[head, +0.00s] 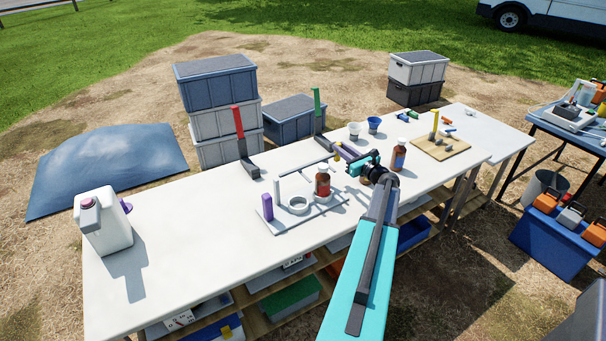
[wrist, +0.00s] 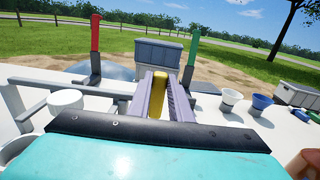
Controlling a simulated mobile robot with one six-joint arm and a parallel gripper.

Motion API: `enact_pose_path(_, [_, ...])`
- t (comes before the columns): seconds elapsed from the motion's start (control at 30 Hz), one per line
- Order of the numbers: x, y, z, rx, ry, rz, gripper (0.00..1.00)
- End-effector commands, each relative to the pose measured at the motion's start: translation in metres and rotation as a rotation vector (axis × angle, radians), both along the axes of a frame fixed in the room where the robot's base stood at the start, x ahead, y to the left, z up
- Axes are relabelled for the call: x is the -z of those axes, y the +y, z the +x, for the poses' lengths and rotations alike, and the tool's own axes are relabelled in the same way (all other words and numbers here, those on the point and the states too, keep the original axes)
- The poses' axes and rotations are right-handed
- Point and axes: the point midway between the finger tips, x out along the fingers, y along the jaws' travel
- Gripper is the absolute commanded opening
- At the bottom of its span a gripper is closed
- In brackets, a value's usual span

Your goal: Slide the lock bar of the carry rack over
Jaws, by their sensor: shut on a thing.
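The carry rack (head: 285,222) is a pale base plate on the white table, with a post and round holders. A brown bottle (head: 322,184) with a white cap stands in one holder; the holder ring (head: 298,204) beside it is empty. The grey lock bar (head: 305,164) runs above the rack and shows at the left in the wrist view (wrist: 75,87). A yellow knob (wrist: 158,94) at its right end sits between the fingers of my gripper (wrist: 163,97). My gripper (head: 343,151) is shut on this knob. The fingers partly hide the knob.
Red (head: 239,124) and green (head: 317,106) upright markers stand along the back edge. Another brown bottle (head: 398,156) stands right of my gripper, near a wooden board (head: 440,147) and two cups (head: 374,124).

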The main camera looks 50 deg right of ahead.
Motion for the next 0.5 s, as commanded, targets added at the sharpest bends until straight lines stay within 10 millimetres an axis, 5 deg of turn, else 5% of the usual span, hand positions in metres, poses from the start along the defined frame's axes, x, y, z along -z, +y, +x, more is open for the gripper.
enact_pose_path(0.5, [0.0001,-0.0101,-0.0028,0.001,0.000,0.000,0.00])
